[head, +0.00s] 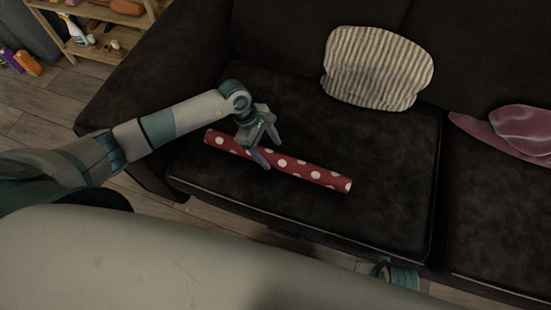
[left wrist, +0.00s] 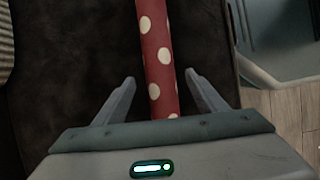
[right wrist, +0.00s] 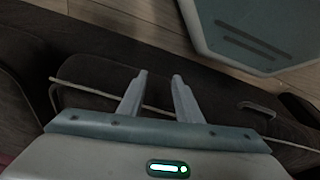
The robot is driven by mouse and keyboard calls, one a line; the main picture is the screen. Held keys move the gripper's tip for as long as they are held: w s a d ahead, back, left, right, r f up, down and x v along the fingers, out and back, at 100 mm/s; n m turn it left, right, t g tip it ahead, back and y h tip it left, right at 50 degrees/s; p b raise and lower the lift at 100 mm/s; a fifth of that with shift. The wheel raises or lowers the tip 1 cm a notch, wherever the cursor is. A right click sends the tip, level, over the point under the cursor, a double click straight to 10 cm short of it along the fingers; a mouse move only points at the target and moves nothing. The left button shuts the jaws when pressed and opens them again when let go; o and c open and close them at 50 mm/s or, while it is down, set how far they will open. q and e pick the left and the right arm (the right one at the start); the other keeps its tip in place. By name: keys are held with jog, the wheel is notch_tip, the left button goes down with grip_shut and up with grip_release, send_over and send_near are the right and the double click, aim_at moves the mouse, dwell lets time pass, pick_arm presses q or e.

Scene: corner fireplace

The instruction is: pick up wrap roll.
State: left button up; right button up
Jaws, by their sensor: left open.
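The wrap roll (head: 299,168) is a long red tube with white dots. It lies on the dark sofa seat, slanting down to the right in the head view. My left gripper (head: 269,152) is over the roll, left of its middle, with its fingers pointing down. In the left wrist view the roll (left wrist: 158,55) runs between the two spread fingers of the open left gripper (left wrist: 160,95), with a gap on each side. My right gripper (right wrist: 160,85) shows only in its own wrist view, its fingers apart and nothing between them, facing the sofa's front edge.
A wooden shelf (head: 95,50) with bottles stands at the back left. The seat around the roll is clear.

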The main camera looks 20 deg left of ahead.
aim_at(273, 155)
pick_arm(q)
jog(key=shift+x, duration=1.65)
jog(key=c, duration=1.2)
